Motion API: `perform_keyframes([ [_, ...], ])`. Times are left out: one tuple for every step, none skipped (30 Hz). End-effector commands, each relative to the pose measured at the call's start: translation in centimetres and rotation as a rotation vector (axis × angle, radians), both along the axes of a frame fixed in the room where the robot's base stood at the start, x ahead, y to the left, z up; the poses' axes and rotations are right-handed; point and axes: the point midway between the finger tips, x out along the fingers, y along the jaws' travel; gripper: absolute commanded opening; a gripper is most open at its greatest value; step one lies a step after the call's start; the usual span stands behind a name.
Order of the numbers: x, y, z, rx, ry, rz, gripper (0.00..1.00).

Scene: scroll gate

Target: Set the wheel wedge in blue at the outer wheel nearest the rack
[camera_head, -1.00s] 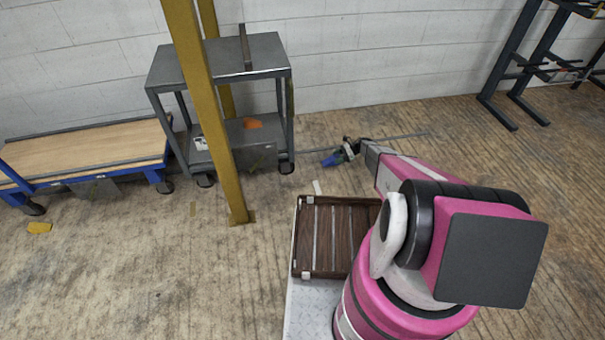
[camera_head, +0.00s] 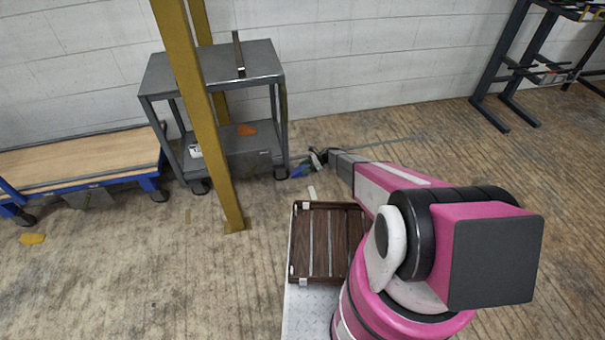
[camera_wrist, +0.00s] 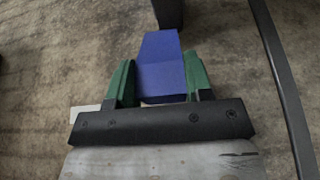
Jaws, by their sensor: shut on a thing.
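My gripper (camera_wrist: 160,82) is shut on a blue wheel wedge (camera_wrist: 160,65), held between its two green fingers. In the head view, the wedge (camera_head: 299,171) is small, low and just right of the grey two-shelf cart (camera_head: 262,62), with my gripper (camera_head: 312,163) partly hiding it. The cart's right wheel (camera_head: 281,172) is just left of the wedge. In the wrist view, a dark block-like part (camera_wrist: 168,12) is directly beyond the wedge's far end; I cannot tell if they touch. The cart's left front wheel (camera_head: 198,187) stands near the yellow post.
A yellow post (camera_head: 215,150) stands in front of the cart. A blue flatbed trolley (camera_head: 80,170) is at left, with a yellow piece (camera_head: 32,238) on the floor. A dark rack (camera_head: 500,75) stands at far right. A dark bar (camera_wrist: 285,90) runs down the wrist view's right side.

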Motion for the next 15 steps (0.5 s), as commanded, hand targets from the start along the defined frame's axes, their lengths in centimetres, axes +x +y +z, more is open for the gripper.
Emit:
perform_keyframes([
  [-0.2,0.4,0.0,0.001,0.001,0.001,0.15],
  [-0.2,0.7,0.0,0.001,0.001,0.001,0.15],
  [-0.4,1.1,0.1,0.001,0.001,0.001,0.15],
  [-0.5,1.4,-0.1,0.001,0.001,0.001,0.15],
  [-0.3,1.2,-0.9,0.000,0.002,0.000,0.15],
  [-0.2,1.2,-1.7,0.000,0.002,-0.001,0.15],
  [-0.2,1.2,-2.2,0.000,0.003,0.000,0.15],
  [-0.2,1.2,-2.6,0.000,0.002,0.000,0.15],
  [-0.2,1.2,-3.1,0.000,0.002,0.000,0.15],
  [-0.2,1.2,-3.4,0.001,0.001,0.000,0.15],
  [-0.3,1.2,-3.5,0.001,0.001,0.000,0.15],
  [-0.3,1.2,-3.6,0.001,0.000,0.000,0.15],
  [-0.3,1.2,-3.6,0.001,0.000,0.000,0.15],
  [-0.3,1.2,-3.5,0.001,0.000,0.000,0.15],
  [-0.4,1.2,-3.5,0.001,0.000,0.000,0.15],
])
